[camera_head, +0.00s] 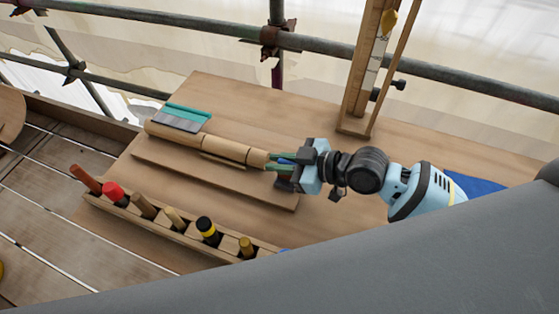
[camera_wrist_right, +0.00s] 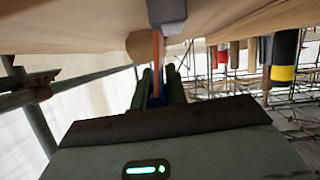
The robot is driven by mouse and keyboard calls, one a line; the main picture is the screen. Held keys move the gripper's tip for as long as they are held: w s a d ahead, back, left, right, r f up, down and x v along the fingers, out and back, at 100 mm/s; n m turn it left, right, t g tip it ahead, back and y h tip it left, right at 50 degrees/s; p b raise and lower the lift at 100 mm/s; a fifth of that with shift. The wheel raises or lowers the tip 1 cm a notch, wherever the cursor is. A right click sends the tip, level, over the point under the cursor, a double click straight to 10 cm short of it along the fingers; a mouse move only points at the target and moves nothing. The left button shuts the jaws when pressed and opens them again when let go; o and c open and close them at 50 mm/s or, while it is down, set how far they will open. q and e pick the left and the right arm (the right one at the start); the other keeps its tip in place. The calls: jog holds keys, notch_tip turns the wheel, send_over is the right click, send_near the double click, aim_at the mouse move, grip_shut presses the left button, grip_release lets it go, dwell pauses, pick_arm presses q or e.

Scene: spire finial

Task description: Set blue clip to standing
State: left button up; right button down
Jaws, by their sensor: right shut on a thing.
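My right gripper (camera_head: 280,163) is at the right end of a round wooden spire piece (camera_head: 205,141) lying on a board. Its green fingers (camera_wrist_right: 172,88) are shut on a small blue thing, apparently the blue clip (camera_head: 286,159). Blue also shows between the fingers in the right wrist view (camera_wrist_right: 157,101). The fingers and gripper body hide most of the clip, so I cannot tell its pose. An orange strip (camera_wrist_right: 155,50) shows just beyond the fingers in the wrist view. My left gripper is not in view.
A tool rack (camera_head: 165,222) with several handled tools runs along the table's near side. A teal and grey flat tool (camera_head: 184,117) lies behind the spire piece. An upright wooden frame (camera_head: 355,122) stands at the back. A blue cloth (camera_head: 482,186) lies at right. Scaffold pipes (camera_head: 340,47) run behind.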

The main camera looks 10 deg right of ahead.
jog(key=shift+s+a+r+n+p, duration=0.1)
jog(key=shift+s+a+n+p, duration=0.05)
jog(key=shift+n+p, duration=0.15)
jog(key=shift+s+t, duration=0.1)
jog(key=shift+t, duration=0.2)
jog(key=c, duration=1.4)
grip_release()
jog(key=v, duration=0.7)
jog(key=shift+s, duration=0.35)
jog(key=shift+r, duration=0.2)
